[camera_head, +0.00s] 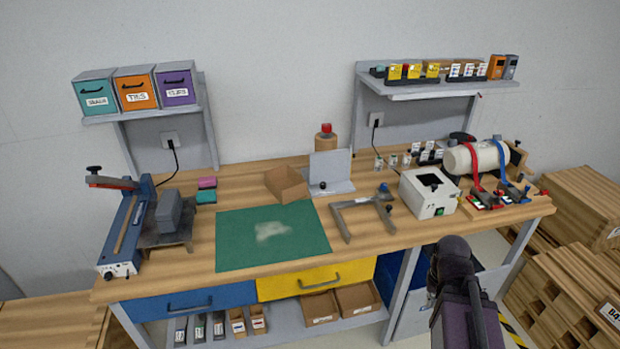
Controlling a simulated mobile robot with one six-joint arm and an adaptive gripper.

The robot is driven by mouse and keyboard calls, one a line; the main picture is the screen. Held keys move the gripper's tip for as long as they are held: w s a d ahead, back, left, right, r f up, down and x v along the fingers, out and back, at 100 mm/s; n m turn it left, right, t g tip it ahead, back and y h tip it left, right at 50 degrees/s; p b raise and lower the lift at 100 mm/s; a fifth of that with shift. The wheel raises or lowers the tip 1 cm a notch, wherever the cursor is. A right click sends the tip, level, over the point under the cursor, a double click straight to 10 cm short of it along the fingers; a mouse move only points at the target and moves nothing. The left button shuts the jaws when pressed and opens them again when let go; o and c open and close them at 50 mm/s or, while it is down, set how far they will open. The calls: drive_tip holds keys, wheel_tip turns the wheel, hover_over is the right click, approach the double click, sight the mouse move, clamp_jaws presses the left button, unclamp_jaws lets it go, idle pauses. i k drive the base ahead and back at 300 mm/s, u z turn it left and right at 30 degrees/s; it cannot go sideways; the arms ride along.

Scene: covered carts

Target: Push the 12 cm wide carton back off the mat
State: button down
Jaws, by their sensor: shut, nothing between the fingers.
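A brown cardboard carton (286,184) stands at the back right edge of the green mat (235,245), turned at an angle to it. Its near bottom edge lies about along the mat's back edge; I cannot tell whether a small part still rests on the mat. Its width cannot be read from here. The mat lies flat on the wooden bench, with a pale patch near its middle. My arm rises at the lower right, in front of the bench, well away from the carton. My gripper is not in view.
A grey upright plate on a base (331,172) stands close to the carton's right. A grey frame (361,217) lies right of the mat. Pink and green blocks (206,190) sit to the left, near a blue lever tool (124,235). A white machine (428,194) stands further right.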

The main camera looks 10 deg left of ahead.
sight(284, 182)
drive_tip(key=u, duration=0.35)
drive_tip(key=i, duration=1.05)
drive_tip(key=u, duration=0.55)
